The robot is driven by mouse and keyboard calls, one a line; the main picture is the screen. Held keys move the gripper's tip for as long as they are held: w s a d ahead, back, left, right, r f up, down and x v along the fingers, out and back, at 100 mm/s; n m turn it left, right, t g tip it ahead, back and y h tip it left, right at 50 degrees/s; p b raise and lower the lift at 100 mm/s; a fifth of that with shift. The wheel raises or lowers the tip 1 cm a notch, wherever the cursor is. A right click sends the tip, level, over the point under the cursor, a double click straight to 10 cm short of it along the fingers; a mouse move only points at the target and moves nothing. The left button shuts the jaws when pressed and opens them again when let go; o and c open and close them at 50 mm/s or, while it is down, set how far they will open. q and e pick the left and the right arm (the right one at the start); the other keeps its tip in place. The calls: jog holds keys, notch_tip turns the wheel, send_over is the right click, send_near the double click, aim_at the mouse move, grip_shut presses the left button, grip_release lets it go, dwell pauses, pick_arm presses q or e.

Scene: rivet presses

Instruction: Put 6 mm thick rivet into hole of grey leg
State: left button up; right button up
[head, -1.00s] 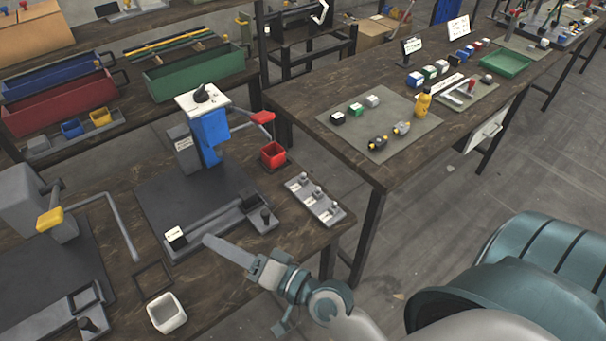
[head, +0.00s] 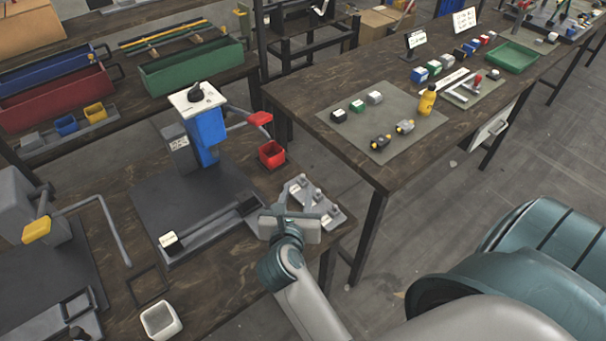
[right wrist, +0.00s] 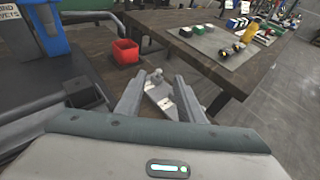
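A light grey rivet holder (head: 328,207) with small grey rivets on it lies near the bench's right edge. It also shows between my fingers in the right wrist view (right wrist: 165,104). I cannot tell which rivet is 6 mm thick. My right gripper (head: 290,212) is at the holder's left end, partly covering it; its two fingers are apart, with nothing visibly held. A long grey bar (head: 212,221), possibly the grey leg, lies along the front of the blue press's dark base; its hole cannot be made out. My left gripper is out of view.
The blue press (head: 206,135) stands behind the bar. A red bin (head: 271,154) is behind the holder, also seen in the right wrist view (right wrist: 125,51). A white bin (head: 161,320) is at front left. A second bench (head: 375,165) stands at right.

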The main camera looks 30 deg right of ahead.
aim_at(303, 175)
jog(key=shift+s+a+f+m+g, duration=0.15)
jog(key=shift+f+m+g, duration=0.15)
jog(key=shift+f, duration=0.25)
jog(key=shift+w+d+f, duration=0.15)
jog(key=shift+w+d, duration=0.25)
jog(key=shift+w, duration=0.1)
jog(key=p+x, duration=0.2)
jog(key=x, duration=0.7)
jog(key=shift+w+f+p, duration=0.15)
jog(key=shift+w+p, duration=0.05)
jog(key=shift+p, duration=0.1)
jog(key=shift+w+d+f, duration=0.25)
jog(key=shift+w+d, duration=0.05)
jog(key=shift+d, duration=0.05)
jog(key=shift+y, duration=0.3)
